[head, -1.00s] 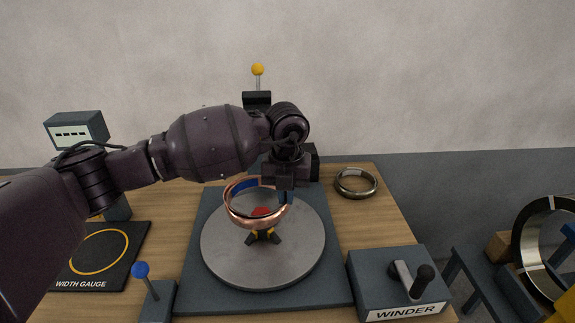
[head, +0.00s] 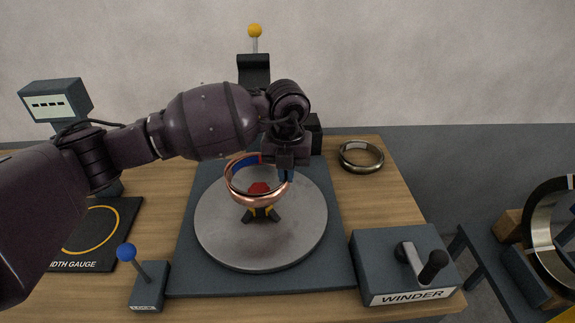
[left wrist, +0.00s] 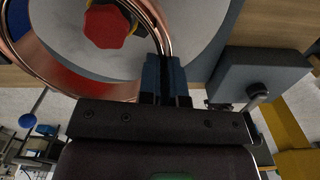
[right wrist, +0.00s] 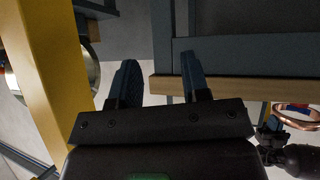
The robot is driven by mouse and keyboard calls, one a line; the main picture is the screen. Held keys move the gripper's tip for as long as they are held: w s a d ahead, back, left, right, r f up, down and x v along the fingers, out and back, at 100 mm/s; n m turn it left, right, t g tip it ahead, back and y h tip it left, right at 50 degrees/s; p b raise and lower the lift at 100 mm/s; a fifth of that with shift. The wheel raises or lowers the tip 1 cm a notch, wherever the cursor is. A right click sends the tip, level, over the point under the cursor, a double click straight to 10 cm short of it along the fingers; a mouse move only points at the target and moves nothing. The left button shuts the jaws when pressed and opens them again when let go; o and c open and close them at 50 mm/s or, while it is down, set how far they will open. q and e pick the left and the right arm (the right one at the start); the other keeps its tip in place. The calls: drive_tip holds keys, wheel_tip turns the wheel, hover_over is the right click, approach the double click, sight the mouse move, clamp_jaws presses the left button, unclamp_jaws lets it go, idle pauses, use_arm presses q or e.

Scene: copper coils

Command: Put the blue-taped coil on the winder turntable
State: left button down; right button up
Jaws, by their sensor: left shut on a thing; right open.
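The copper coil (head: 240,194) with blue tape inside its band is in the head view, over the round grey winder turntable (head: 225,235). It appears raised above the plate, ringing the red hub (head: 259,188) as seen from above; the exact gap is unclear. Black and yellow jaws (head: 261,213) show below it. My left gripper (head: 286,175) is shut on the coil's right side. The left wrist view shows the coil (left wrist: 75,82) between its fingers (left wrist: 166,85), beside the red hub (left wrist: 106,26). My right gripper (right wrist: 160,78) is open and empty, away from the turntable.
A dark metal ring (head: 361,157) lies on the table behind right. The winder lever box (head: 405,268) stands front right, a blue-knobbed lever (head: 146,281) front left, and the width gauge (head: 95,240) at left. A yellow-knobbed post (head: 254,68) rises behind.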

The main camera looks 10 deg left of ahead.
use_arm(q)
drive_tip(key=shift+f, duration=0.6)
drive_tip(key=shift+f+b, duration=0.35)
drive_tip(key=shift+f, duration=0.75)
drive_tip(key=shift+f+b, duration=0.35)
drive_tip(key=shift+f, duration=1.7)
drive_tip(key=c, duration=1.2)
unclamp_jaws()
